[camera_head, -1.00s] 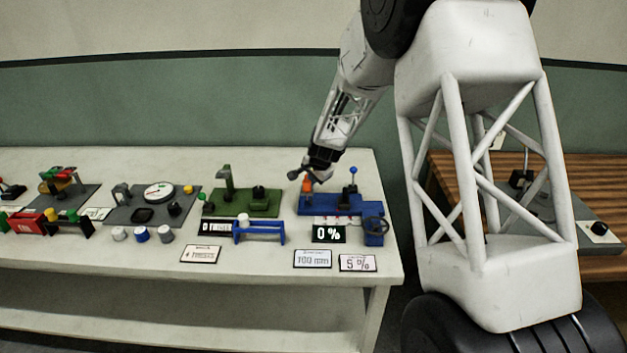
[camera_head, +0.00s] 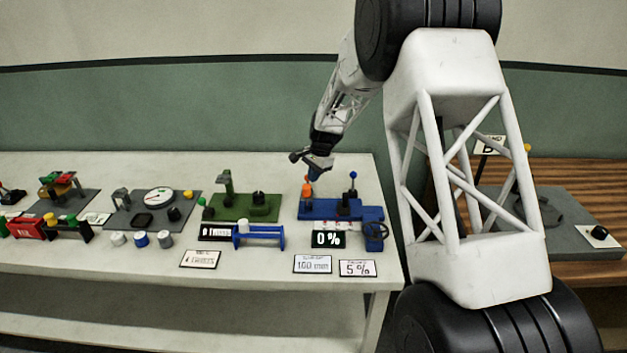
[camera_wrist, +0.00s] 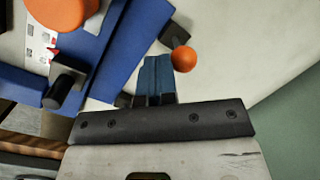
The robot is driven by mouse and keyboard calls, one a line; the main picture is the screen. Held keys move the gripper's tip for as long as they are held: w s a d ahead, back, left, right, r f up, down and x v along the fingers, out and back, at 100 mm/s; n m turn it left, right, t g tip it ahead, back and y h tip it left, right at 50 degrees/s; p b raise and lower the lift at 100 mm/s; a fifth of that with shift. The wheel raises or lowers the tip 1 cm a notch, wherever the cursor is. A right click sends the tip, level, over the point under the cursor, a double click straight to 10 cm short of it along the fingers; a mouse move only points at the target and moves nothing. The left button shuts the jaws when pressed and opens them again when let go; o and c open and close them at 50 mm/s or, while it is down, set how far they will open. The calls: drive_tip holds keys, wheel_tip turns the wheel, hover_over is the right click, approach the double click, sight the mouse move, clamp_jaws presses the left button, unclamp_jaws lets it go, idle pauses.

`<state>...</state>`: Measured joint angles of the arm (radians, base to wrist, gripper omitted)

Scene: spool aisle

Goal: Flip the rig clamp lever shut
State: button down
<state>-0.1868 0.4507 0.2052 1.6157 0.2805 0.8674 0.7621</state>
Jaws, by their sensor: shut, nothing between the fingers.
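The blue rig (camera_head: 340,210) stands at the right end of the white bench. It carries an orange cylinder (camera_head: 307,189) at its left and an upright lever with a blue ball (camera_head: 353,175). In the wrist view, the blue base (camera_wrist: 85,60) and the orange cylinder (camera_wrist: 62,10) are at upper left. A short dark arm with an orange ball (camera_wrist: 184,59) looks like the clamp lever. My gripper (camera_head: 312,176) is above the rig's left end. Its shut, empty fingers (camera_wrist: 158,72) are just beside the orange ball; I cannot tell whether they touch it.
A black display (camera_head: 328,239) reading 0 % and a blue handwheel (camera_head: 375,234) are at the rig's front. A green fixture (camera_head: 240,205) stands to its left, with more fixtures beyond. Cards (camera_head: 313,264) lie in front. A wooden table (camera_head: 560,165) is at right.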

drive_tip(key=w+g, duration=0.2)
drive_tip(key=shift+w+r+g, duration=0.15)
drive_tip(key=shift+g, duration=0.25)
drive_tip(key=shift+r, duration=0.2)
drive_tip(key=shift+r, duration=0.55)
idle(0.3)
drive_tip(key=shift+r, duration=0.15)
drive_tip(key=w+v, duration=0.2)
drive_tip(key=v, duration=0.7)
drive_tip(key=shift+d, duration=0.15)
idle(0.4)
